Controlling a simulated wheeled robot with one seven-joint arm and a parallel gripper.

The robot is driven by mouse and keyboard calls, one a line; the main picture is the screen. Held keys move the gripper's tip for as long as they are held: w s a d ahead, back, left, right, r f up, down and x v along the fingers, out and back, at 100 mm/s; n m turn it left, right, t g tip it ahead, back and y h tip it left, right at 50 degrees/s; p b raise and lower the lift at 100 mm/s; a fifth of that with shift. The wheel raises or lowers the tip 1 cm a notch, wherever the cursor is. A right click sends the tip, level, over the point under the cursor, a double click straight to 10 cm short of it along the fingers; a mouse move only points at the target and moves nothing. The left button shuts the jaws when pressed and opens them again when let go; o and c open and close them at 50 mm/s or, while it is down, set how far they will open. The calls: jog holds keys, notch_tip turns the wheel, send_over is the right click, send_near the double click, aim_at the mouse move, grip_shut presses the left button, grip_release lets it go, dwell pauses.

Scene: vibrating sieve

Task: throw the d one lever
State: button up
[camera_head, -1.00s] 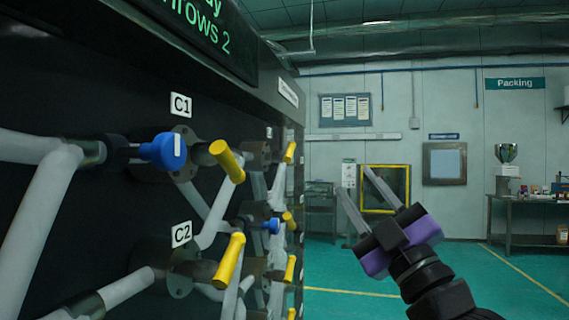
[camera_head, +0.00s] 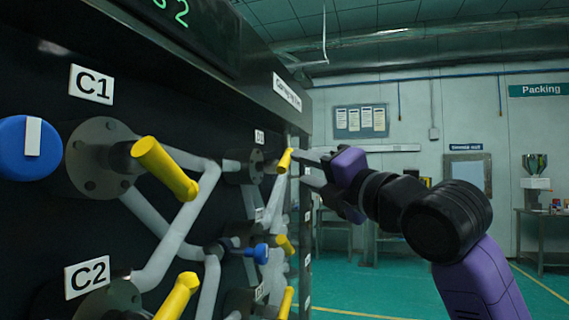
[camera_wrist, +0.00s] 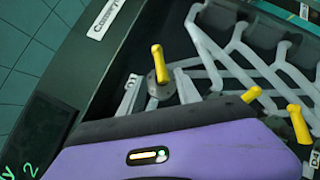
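The D1 lever (camera_head: 284,161) has a yellow handle and stands out from the dark panel, with a small label (camera_head: 259,136) beside its mount that seems to read D1. My gripper (camera_head: 302,167) is close to this handle on its right, fingers pointing at the panel. In the wrist view, a yellow handle (camera_wrist: 159,64), apparently the same lever, shows between and beyond the two grey fingers (camera_wrist: 156,95). The fingers are apart, with a gap on both sides of it. I cannot tell whether either finger touches it.
The C1 lever (camera_head: 165,169) and C2 lever (camera_head: 178,297) are nearer on the panel. Other yellow levers (camera_head: 285,245) sit below D1, near a blue handle (camera_head: 255,252). Grey pipes (camera_head: 185,225) link the mounts. The floor (camera_head: 400,290) to the right is open.

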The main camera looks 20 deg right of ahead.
aim_at(288, 164)
jog(key=shift+w, duration=0.3)
jog(key=p+x, duration=0.1)
jog(key=x, duration=0.6)
jog(key=shift+w+r, duration=0.1)
jog(key=shift+w, duration=0.05)
grip_shut()
